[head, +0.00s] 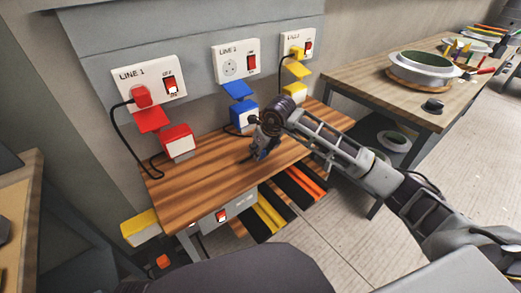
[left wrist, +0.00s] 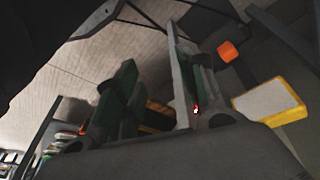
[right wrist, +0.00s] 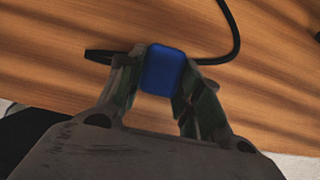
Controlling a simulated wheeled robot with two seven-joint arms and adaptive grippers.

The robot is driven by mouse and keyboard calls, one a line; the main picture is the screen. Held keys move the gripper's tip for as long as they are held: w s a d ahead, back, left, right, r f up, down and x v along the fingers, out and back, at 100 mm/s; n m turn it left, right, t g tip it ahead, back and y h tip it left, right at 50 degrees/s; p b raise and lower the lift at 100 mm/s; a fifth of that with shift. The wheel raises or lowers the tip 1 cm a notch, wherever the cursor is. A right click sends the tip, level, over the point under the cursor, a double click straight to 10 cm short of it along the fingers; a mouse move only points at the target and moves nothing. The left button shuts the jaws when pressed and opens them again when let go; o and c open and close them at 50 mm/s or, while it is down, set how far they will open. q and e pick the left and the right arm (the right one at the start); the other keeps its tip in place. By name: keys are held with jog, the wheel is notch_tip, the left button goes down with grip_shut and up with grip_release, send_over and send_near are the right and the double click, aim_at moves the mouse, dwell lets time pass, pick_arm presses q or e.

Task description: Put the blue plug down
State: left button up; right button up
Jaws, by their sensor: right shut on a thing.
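The blue plug (right wrist: 163,70) is between the fingers of my right gripper (right wrist: 160,85), which is shut on it just over the wooden bench (right wrist: 60,40). I cannot tell whether the plug touches the wood. In the head view my right gripper (head: 262,148) is low over the bench, and the plug is mostly hidden by it. The LINE 2 socket (head: 230,68) on the wall is empty, with its switch (head: 252,62) beside it. My left gripper (left wrist: 150,85) shows in the left wrist view with its fingers apart and nothing between them.
A blue-faced box (head: 243,115) stands at the bench's back, close to my right gripper. A red box (head: 178,142) and a red plug (head: 142,96) in the LINE 1 socket are to the left. The bench's front left (head: 190,205) is clear. A second table (head: 350,78) holds a mould.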

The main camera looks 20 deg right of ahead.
jog(key=o, duration=1.1)
jog(key=shift+o, duration=0.2)
pick_arm(q)
jog(key=shift+s, duration=0.1)
pick_arm(e)
jog(key=shift+r, duration=0.15)
jog(key=shift+r+p, duration=0.4)
pick_arm(q)
jog(key=shift+g+y, duration=0.3)
jog(key=shift+g, duration=0.1)
jog(key=f+p, duration=0.1)
jog(key=f, duration=0.1)
jog(key=f+p, duration=0.1)
jog(key=f, duration=0.1)
jog(key=shift+a+f, duration=0.1)
jog(key=shift+a, duration=0.3)
pick_arm(e)
jog(key=v, duration=1.1)
jog(key=shift+r, duration=0.35)
jog(key=shift+s, duration=0.15)
